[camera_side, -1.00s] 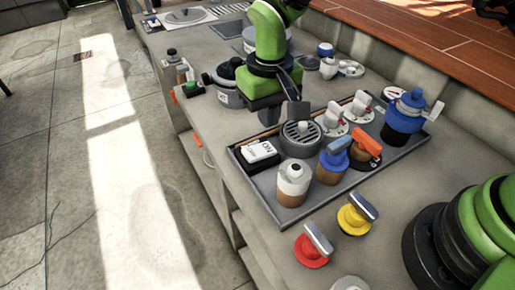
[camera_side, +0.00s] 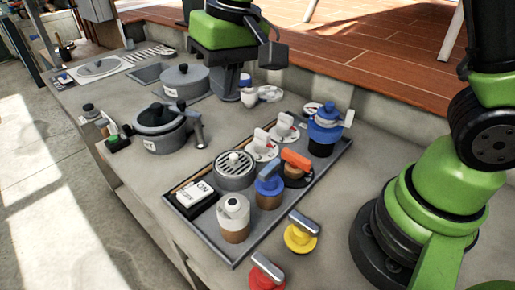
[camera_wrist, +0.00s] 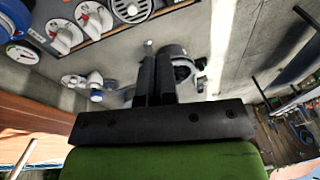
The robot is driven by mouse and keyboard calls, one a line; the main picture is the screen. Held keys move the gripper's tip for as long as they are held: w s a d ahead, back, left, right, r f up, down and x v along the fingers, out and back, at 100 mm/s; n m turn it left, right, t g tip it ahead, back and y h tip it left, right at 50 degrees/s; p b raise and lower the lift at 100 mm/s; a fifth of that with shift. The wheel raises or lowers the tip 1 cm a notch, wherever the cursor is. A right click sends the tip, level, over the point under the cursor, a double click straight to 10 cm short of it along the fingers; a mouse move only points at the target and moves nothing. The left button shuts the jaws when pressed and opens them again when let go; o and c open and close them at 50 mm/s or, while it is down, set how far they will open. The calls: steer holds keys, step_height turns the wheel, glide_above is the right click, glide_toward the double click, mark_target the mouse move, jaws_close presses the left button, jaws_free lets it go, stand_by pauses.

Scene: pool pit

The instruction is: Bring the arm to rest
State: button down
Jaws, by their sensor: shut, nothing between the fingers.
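My gripper (camera_side: 228,88) hangs from its green body at the top of the side view, fingers pointing down, beyond the far edge of the tray. In the wrist view its two dark fingers (camera_wrist: 156,78) are together with nothing between them. The gripper is apart from the tray (camera_side: 222,258) and its parts. The upper arm links are partly cut off by the side view's top and right edges.
The tray holds a white switch box (camera_side: 195,197), a round grille (camera_side: 235,170), dials and valves. A grey pot (camera_side: 160,130) and another pot (camera_side: 185,80) stand to the left. Yellow (camera_side: 300,238) and red (camera_side: 265,274) valves stand in front.

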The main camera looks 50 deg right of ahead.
steer(key=s+d+r+m+t, duration=0.1)
steer(key=s+d+r+t, duration=0.1)
steer(key=s, duration=0.6)
steer(key=s+d+r+m+t, duration=0.1)
steer(key=s+d+r+t, duration=0.2)
steer(key=s, duration=0.6)
step_height(320, 180, up, 3)
steer(key=d, duration=0.2)
steer(key=shift+d+m+y, duration=0.3)
steer(key=shift+y, duration=0.1)
steer(key=shift+s+f, duration=0.1)
